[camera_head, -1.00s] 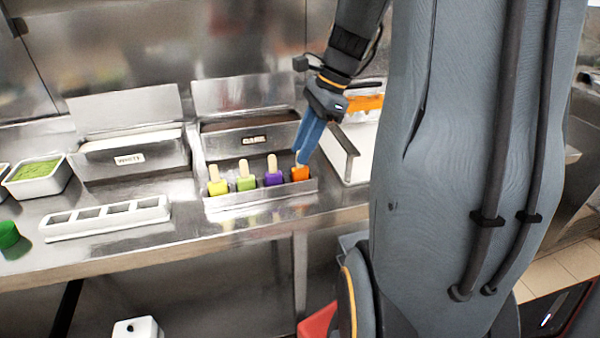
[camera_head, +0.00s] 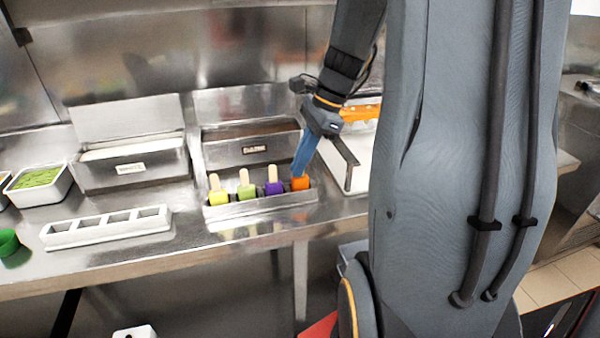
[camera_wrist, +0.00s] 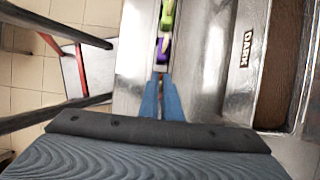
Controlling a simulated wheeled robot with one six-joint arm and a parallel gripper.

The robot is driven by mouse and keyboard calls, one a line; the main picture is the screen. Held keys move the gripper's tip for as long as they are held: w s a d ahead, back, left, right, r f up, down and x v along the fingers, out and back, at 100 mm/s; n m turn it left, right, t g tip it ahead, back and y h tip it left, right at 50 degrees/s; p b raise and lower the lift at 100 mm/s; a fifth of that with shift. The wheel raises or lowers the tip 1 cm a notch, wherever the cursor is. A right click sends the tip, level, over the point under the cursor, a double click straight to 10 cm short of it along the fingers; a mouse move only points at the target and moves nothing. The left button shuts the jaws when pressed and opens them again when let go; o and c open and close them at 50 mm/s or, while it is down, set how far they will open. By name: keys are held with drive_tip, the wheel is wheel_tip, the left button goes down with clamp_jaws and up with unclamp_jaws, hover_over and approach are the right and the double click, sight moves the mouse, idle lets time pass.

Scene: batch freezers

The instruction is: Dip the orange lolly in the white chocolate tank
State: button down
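The orange lolly (camera_head: 300,183) stands at the right end of a metal holder (camera_head: 262,206) in the head view. My gripper (camera_head: 301,168) reaches down over it, with its blue fingers together around its stick, which they hide in the head view. In the wrist view the fingertips (camera_wrist: 161,85) are close together with a thin strip between them, and the orange body is mostly hidden. The white chocolate tank (camera_head: 130,168) stands to the left with its lid up; its label is blurred now.
Purple (camera_head: 273,188), green (camera_head: 246,191) and yellow-green (camera_head: 217,196) lollies stand beside it. The dark tank (camera_head: 253,150) is open right behind the holder. A white slotted rack (camera_head: 106,227) lies in front of the white tank. A white tray (camera_head: 352,165) stands to the right.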

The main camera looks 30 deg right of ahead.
wheel_tip(320, 180, up, 10)
drive_tip(key=shift+f+b, duration=0.1)
drive_tip(key=shift+b, duration=0.4)
wheel_tip(320, 180, up, 7)
drive_tip(key=p, duration=0.7)
idle(0.5)
